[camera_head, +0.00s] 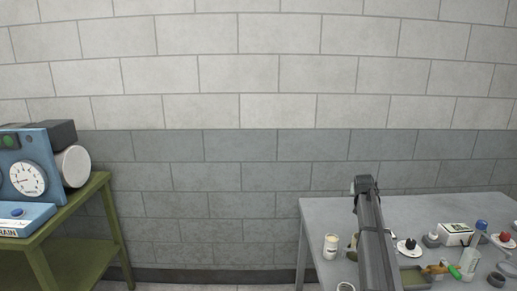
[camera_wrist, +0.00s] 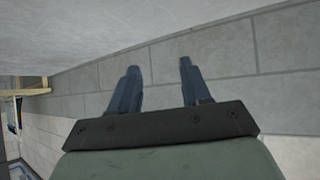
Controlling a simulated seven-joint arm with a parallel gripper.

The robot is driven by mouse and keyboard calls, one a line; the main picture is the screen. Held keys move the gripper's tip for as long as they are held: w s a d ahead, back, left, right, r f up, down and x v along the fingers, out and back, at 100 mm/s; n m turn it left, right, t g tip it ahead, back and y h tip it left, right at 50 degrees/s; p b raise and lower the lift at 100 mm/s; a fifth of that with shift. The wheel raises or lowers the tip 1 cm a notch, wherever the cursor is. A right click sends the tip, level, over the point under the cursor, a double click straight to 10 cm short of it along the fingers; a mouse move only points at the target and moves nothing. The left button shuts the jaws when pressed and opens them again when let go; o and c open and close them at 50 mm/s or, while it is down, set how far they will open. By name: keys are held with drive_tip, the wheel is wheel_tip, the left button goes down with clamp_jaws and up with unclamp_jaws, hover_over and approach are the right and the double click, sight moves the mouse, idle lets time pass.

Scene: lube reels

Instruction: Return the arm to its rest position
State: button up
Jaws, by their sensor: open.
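In the wrist view my gripper (camera_wrist: 159,65) has its two dark fingers well apart, with nothing between them. In the head view my arm (camera_head: 372,235) rises as a long grey link in front of the grey table. The gripper's fingers cannot be made out in the head view. The arm hides part of the table's middle.
The grey table (camera_head: 326,212) holds a cream tin (camera_head: 330,246), a white box (camera_head: 456,233), a clear bottle (camera_head: 470,262) and a shallow tray (camera_head: 413,278). A green bench (camera_head: 72,222) with a blue gauge machine (camera_head: 28,175) stands left. Between them is free room.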

drive_tip(key=w+a+f+t+y, duration=0.1)
drive_tip(key=w+a+t, duration=0.3)
drive_tip(key=a, duration=0.6)
drive_tip(key=w+a+t+y, duration=0.1)
drive_tip(key=w+a, duration=0.4)
drive_tip(key=a, duration=0.6)
drive_tip(key=s+a+f+g+y, duration=0.1)
drive_tip(key=s+a+f, duration=0.25)
drive_tip(key=f, duration=0.35)
drive_tip(key=s+a+f, duration=0.2)
drive_tip(key=a+f, duration=0.3)
drive_tip(key=f, duration=0.2)
drive_tip(key=s+a+f+n+g+y, duration=0.1)
drive_tip(key=s+f+g, duration=0.4)
drive_tip(key=s+f, duration=1.1)
drive_tip(key=s+f+n+g, duration=0.2)
drive_tip(key=s+f+g, duration=0.3)
drive_tip(key=s+f, duration=1.05)
drive_tip(key=s+f+g, duration=0.2)
drive_tip(key=s+g, duration=0.1)
drive_tip(key=s, duration=1.1)
drive_tip(key=s+d+f+n+g, duration=0.1)
drive_tip(key=s+f+g, duration=0.1)
drive_tip(key=s, duration=1.3)
drive_tip(key=s+d+f+g, duration=0.1)
drive_tip(key=s+g, duration=0.4)
drive_tip(key=s, duration=1)
drive_tip(key=shift+f, duration=0.65)
